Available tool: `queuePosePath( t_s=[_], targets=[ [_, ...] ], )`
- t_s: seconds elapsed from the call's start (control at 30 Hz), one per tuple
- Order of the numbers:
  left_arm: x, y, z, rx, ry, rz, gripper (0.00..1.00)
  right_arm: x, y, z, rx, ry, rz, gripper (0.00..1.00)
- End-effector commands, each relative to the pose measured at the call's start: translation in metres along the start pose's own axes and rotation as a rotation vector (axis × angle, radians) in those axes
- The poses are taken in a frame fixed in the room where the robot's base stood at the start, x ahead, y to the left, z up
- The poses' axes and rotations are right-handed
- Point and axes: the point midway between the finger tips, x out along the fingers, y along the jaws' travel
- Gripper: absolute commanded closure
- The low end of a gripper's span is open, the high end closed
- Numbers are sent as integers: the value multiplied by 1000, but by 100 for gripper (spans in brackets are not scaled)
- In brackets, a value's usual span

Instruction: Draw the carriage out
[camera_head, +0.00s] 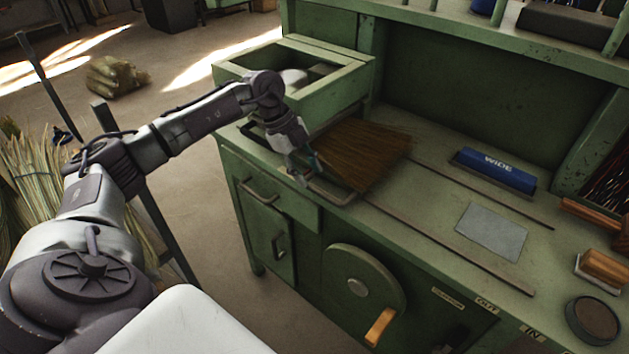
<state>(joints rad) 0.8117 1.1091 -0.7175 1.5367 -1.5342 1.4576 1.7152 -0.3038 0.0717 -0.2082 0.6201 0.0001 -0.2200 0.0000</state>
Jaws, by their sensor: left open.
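A flat fan of brown broom bristles (365,153) lies on the left part of the green bench top. A pale metal bar (335,195) shows at its front left edge and may belong to the carriage; the carriage itself is largely hidden by the bristles and my arm. My left gripper (303,178) points down at the bristles' left edge, close to the bar. Its jaws are open, and I cannot tell if they touch the bar. My right gripper is not in view.
Two dark rails (450,247) run along the bench top. A grey plate (491,232), a blue block marked WIDE (496,172), a wooden brush (606,267) and a round tin (593,320) lie right. A green wheel (350,270) with an orange handle (380,327) is on the front. An open box (330,95) stands behind my gripper.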

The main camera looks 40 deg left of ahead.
Motion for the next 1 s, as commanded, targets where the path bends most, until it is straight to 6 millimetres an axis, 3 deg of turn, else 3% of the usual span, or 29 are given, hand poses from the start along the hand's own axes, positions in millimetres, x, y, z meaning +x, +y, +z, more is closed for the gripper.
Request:
queuePosePath(
  t_s=[0.1,0.23,0.63,0.87,1.0],
  targets=[
    [19,0,-1,-1,2,2,59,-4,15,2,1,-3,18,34],
    [33,0,0,-1,0,1,59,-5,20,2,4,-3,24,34],
    [41,0,0,0,0,-1,59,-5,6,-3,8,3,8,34],
    [41,0,0,0,0,-1,97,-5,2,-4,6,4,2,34],
    [40,0,0,0,0,-1,100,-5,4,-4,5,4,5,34]
  ],
)
